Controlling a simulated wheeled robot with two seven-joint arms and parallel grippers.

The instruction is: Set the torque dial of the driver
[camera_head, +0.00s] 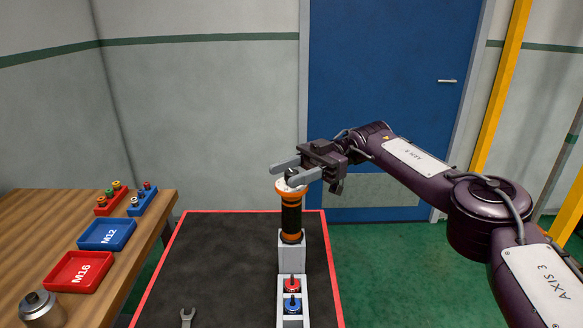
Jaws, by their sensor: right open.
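The driver (291,214), black with orange bands, stands upright in a grey holder (291,253) on the dark mat. Its light-coloured top with an orange rim, which may be the torque dial (291,187), is partly hidden by a gripper finger. My right gripper (287,172) reaches in from the right at the driver's top. Its two grey fingers are apart, and nothing is seen held. I cannot tell whether a finger touches the dial. My left gripper is out of view.
Red (292,286) and blue (292,304) round pieces sit in the grey block before the driver. The wooden table (40,230) at left holds an M16 tray (78,272), an M12 tray (106,234) and a metal cylinder (42,309).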

